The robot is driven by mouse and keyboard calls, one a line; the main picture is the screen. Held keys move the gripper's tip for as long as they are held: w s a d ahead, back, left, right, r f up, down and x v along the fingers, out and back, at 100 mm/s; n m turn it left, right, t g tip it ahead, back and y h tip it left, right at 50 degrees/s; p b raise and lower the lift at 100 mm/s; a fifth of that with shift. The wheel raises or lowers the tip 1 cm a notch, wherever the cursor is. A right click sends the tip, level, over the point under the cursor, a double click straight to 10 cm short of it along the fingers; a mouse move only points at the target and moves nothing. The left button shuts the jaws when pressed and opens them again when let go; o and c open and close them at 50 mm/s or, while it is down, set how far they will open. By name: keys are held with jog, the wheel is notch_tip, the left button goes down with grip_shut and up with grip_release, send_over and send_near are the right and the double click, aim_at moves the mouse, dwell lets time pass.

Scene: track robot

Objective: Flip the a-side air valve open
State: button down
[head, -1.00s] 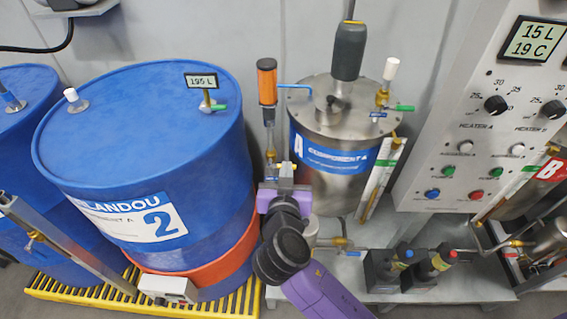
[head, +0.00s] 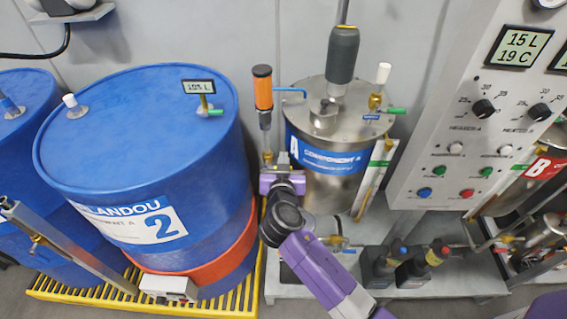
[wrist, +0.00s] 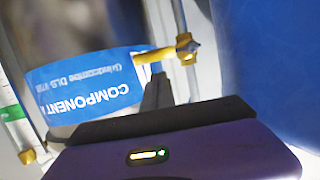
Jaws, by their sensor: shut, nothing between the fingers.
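The steel tank A (head: 335,188) with its blue "COMPONENT A" band stands right of the blue drum. A brass valve (wrist: 187,50) with a yellow lever (wrist: 153,56) shows beside this band in the wrist view; no label on it is readable. My gripper (head: 283,160) is in front of the tank's left side, below the orange cylinder. In the wrist view my gripper (wrist: 157,82) is shut and empty, its tips close to the yellow lever. I cannot tell whether they touch. A green handle (head: 397,111) sits on the tank's lid.
The blue drum (head: 120,110) stands close on the left, on a yellow grate (head: 60,285). The orange cylinder (head: 263,88) with a blue lever (head: 290,92) rises above my gripper. A control panel (head: 440,140) is to the right; dark pumps (head: 378,272) stand below.

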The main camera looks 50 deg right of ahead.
jog(key=shift+s+a+f, duration=0.15)
jog(key=shift+a+f, duration=0.05)
jog(key=shift+f, duration=0.2)
jog(key=shift+s+a+f, duration=0.15)
jog(key=shift+a+f, duration=0.05)
jog(key=shift+f, duration=0.2)
